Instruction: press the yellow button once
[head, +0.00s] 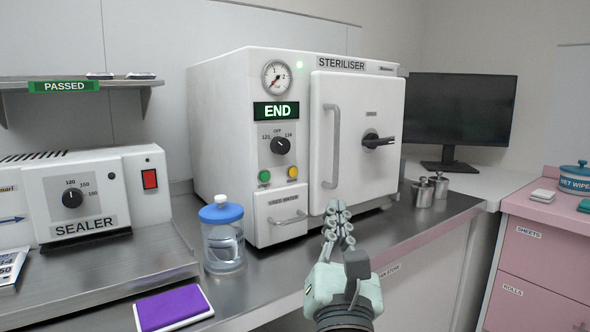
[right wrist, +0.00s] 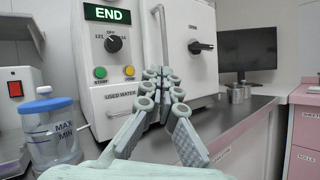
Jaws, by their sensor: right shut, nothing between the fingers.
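The yellow button (head: 293,172) is on the front panel of the white steriliser (head: 222,130), right of a green button (head: 264,177) and below a dial. It also shows in the right wrist view (right wrist: 130,71), left of my fingers. The steriliser's display (head: 277,111) reads END and a small green light is lit above. My right gripper (head: 337,208) is shut and empty, in front of the steriliser, lower and to the right of the yellow button, apart from it. In the right wrist view the closed fingertips (right wrist: 158,72) point towards the steriliser. My left gripper is not in view.
A blue-lidded clear jar (head: 222,240) stands left of my right gripper, near the steriliser's used water drawer (head: 282,215). The door handle (head: 332,145) juts out above the gripper. A sealer (head: 80,195), a purple pad (head: 173,308) and metal canisters (head: 423,193) are on the worktop.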

